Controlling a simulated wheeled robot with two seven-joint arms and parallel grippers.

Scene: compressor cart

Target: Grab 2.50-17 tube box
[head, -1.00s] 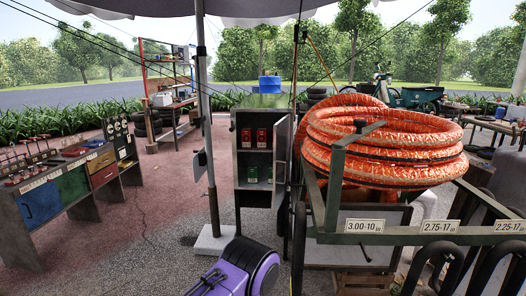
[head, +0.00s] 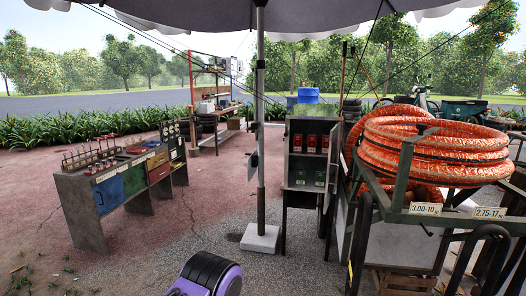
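An open grey cabinet (head: 288,200) stands just right of the umbrella pole. Red boxes (head: 311,144) sit on its upper shelf and green boxes (head: 319,179) on the shelf below. The print on these boxes is too small to read, so I cannot tell which is a 2.50-17 tube box. The rack at right carries a 3.00-10 sign (head: 425,208) and a 2.75-17 sign (head: 489,212); no 2.50-17 sign is in view. Neither of my grippers shows.
The umbrella pole (head: 261,150) rises from a pale base block (head: 260,238) left of the cabinet. A coiled orange hose (head: 430,150) lies on the rack at right. A long workbench (head: 75,205) stands at left. Open paved ground (head: 215,190) lies between the workbench and pole.

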